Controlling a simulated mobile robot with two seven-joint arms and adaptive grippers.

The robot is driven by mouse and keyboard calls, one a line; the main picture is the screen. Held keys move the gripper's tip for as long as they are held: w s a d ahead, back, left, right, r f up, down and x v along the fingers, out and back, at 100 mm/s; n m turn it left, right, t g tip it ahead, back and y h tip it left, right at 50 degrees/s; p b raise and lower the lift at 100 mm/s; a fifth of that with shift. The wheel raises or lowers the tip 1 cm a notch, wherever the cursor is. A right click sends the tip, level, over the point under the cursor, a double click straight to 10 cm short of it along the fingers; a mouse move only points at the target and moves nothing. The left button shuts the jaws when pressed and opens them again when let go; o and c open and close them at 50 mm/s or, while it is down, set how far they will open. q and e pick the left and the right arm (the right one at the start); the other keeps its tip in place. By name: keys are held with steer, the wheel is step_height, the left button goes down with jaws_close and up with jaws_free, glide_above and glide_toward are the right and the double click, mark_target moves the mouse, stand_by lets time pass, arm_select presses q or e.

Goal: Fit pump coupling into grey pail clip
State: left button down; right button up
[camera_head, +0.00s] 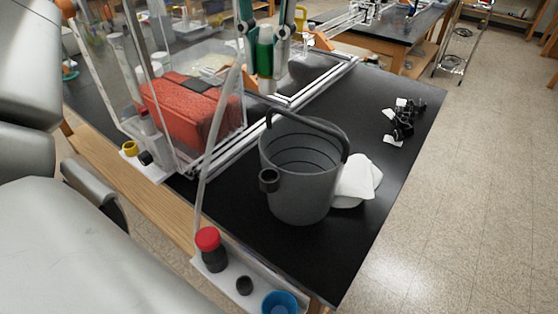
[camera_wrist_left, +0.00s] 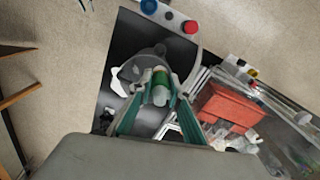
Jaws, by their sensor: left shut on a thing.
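My left gripper (camera_head: 265,38) has teal fingers shut on a green and white cylindrical piece, which I take to be the pump coupling (camera_head: 265,58). It holds the coupling upright, up in the air behind the pail in the head view. In the left wrist view the coupling (camera_wrist_left: 160,78) sits between the fingers, with the pail partly hidden beyond it. The grey pail (camera_head: 300,195) stands on the black bench with its dark handle over the rim. The round, dark-mouthed clip (camera_head: 269,180) is on the pail's front left side and looks empty. My right gripper is not in view.
A clear-walled enclosure with a red block (camera_head: 200,108) stands left. A white cloth (camera_head: 358,182) lies beside the pail, black clips (camera_head: 402,118) farther right. A front ledge holds a red-capped bottle (camera_head: 210,248) and blue cup (camera_head: 280,303). A pale tube rises past the pail.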

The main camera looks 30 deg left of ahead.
arm_select(q)
step_height(320, 180, down, 15)
steer(key=b, duration=0.2)
steer(key=shift+s+r+b, duration=0.1)
steer(key=shift+b, duration=0.2)
step_height(320, 180, down, 4)
steer(key=shift+r, duration=0.1)
steer(key=shift+f, duration=0.2)
steer(key=shift+f, duration=0.15)
steer(key=c, duration=1.9)
jaws_free()
